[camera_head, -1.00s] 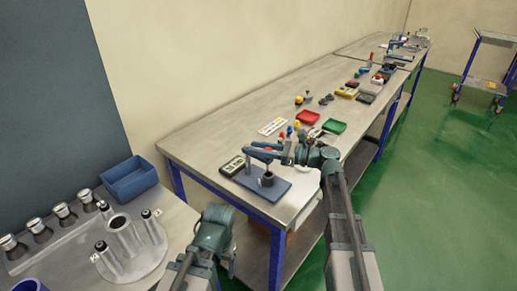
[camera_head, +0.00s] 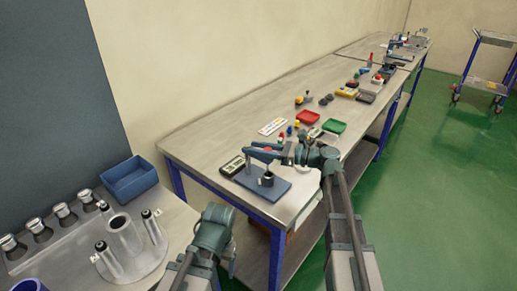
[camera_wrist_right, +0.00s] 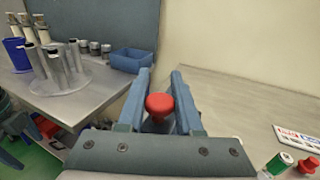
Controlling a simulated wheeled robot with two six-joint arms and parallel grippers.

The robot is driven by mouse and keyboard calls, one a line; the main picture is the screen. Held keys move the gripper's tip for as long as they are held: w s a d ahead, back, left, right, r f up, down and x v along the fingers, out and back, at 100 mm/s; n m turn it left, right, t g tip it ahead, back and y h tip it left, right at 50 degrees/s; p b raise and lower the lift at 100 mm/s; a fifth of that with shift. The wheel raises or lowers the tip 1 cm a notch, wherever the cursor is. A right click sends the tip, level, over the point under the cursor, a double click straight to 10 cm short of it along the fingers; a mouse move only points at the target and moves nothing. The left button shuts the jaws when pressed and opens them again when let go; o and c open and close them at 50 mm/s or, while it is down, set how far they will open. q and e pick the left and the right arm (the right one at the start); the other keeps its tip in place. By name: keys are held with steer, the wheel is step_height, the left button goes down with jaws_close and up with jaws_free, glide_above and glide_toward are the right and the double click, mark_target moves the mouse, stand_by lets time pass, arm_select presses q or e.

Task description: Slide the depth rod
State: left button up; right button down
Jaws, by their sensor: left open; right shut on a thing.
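My right gripper (camera_head: 264,152) is over the near end of the long workbench, above a blue base plate (camera_head: 283,187) with a small dark cylinder (camera_head: 267,180) standing on it. Its fingers are shut on a red knob, which shows between them in the right wrist view (camera_wrist_right: 160,104). I cannot tell how much of a rod runs below the knob, since the gripper hides it. My left gripper (camera_head: 231,264) is low at the near end of the bench, apart from the plate; it is open, its fingers small in view.
A dark boxed instrument (camera_head: 232,166) lies left of the plate. A side table holds a blue bin (camera_head: 130,180) and a round metal stand (camera_head: 135,262).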

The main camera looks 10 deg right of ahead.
step_height(320, 180, up, 7)
steer(key=p, duration=0.7)
steer(key=shift+w, duration=0.15)
steer(key=c, duration=0.6)
jaws_free()
steer(key=shift+d, duration=0.1)
steer(key=v, duration=1.3)
steer(key=shift+s+d, duration=0.3)
steer(key=shift+d, duration=0.05)
